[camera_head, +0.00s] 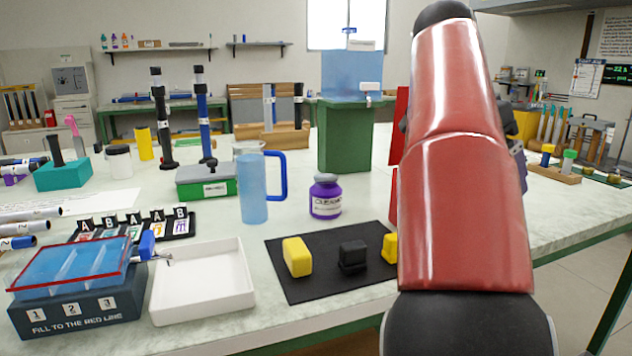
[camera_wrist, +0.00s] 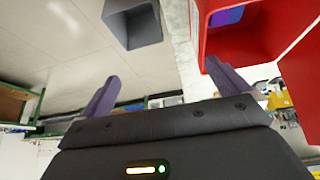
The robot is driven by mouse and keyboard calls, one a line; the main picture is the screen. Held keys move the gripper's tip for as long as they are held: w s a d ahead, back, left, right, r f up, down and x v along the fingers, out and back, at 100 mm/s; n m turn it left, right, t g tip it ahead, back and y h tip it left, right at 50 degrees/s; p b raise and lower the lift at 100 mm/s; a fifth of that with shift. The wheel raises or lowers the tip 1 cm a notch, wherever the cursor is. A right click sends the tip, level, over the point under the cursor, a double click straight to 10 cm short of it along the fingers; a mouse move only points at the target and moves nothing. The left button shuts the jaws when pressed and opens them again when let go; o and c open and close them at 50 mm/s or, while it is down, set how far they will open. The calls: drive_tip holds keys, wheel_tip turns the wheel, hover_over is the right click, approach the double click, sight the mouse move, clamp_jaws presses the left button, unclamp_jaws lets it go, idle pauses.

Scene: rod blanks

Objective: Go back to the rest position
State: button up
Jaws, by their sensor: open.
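My arm stands upright at the right of the head view, in front of the table (camera_head: 345,205). My gripper (camera_wrist: 165,85) shows in the wrist view with its two purple-grey fingers spread wide apart and nothing between them. In the head view my gripper is mostly hidden behind my arm. A red box-like thing (camera_wrist: 215,55) is beyond the right finger in the wrist view. A grey open container (camera_wrist: 135,28) is beyond the gap between the fingers.
Near the arm, a black mat (camera_head: 320,285) holds yellow blocks (camera_head: 297,257) and a black block (camera_head: 352,257). A green stand (camera_head: 345,140) is behind.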

drive_tip(key=s+d+f+n+y, duration=0.2)
drive_tip(key=f, duration=0.4)
drive_tip(key=s+d+f+n+y, duration=0.1)
drive_tip(key=d+f+n+y, duration=0.2)
drive_tip(key=f, duration=0.3)
drive_tip(key=s+a+f+n+t, duration=0.4)
drive_tip(key=s+a+f+n, duration=0.5)
drive_tip(key=s+a+f, duration=0.6)
drive_tip(key=shift+s+f+n+y, duration=0.3)
drive_tip(key=shift+s+f, duration=0.25)
drive_tip(key=shift+f, duration=0.15)
drive_tip(key=shift+c, duration=0.3)
